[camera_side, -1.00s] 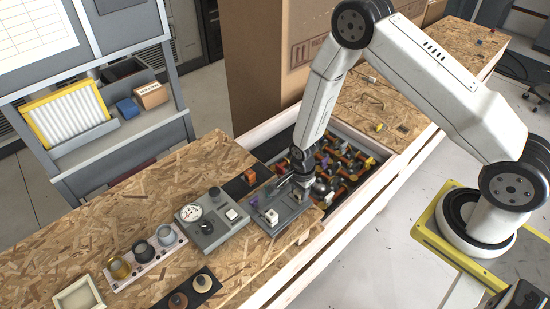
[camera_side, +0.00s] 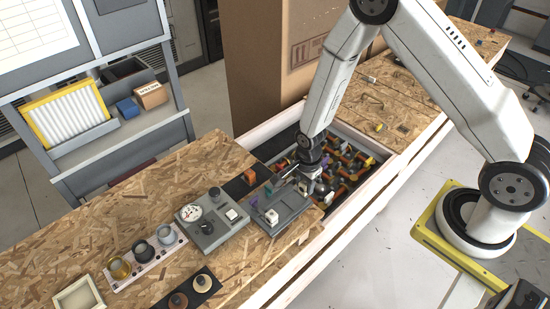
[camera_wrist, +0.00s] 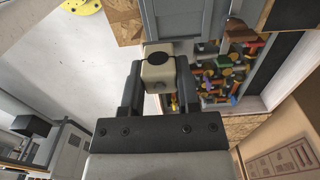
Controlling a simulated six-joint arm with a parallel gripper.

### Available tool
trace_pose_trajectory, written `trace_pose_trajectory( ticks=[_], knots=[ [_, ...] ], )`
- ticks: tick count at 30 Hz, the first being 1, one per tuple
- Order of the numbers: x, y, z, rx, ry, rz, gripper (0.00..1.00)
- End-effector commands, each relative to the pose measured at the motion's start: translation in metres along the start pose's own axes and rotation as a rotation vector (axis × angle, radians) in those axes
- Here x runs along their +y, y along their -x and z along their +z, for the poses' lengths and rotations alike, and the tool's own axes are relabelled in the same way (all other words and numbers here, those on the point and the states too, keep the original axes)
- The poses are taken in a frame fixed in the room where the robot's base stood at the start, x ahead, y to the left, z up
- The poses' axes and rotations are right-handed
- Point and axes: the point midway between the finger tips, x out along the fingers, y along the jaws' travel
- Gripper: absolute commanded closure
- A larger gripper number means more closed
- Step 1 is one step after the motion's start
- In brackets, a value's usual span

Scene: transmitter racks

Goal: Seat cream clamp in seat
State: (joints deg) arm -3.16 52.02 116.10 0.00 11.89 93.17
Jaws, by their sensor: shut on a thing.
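A cream clamp (camera_wrist: 158,72) with a dark round spot on top is between the two dark fingers of my gripper (camera_wrist: 158,84) in the wrist view. The fingers are shut on its sides. In the side view my gripper (camera_side: 307,184) is over the right part of a grey tray (camera_side: 289,218), near the edge of the dark bin. The clamp is too small to make out clearly there. The grey tray also shows just beyond the clamp in the wrist view (camera_wrist: 184,18). I cannot pick out the seat, and cannot tell whether the clamp touches the tray.
The bin (camera_side: 345,192) of coloured parts is close on the right, behind a pale wooden rail (camera_side: 372,184). A large cardboard box (camera_side: 262,70) stands behind.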

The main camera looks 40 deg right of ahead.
Motion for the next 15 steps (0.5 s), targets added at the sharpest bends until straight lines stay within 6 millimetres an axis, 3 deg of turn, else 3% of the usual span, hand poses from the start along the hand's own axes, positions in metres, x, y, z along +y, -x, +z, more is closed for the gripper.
trace_pose_trajectory(
  ticks=[10,15],
  knots=[
    [0.036,0.044,-0.001,0.000,0.000,-0.002,1.00],
    [0.065,0.056,-0.003,0.000,0.000,-0.001,1.00]
  ],
)
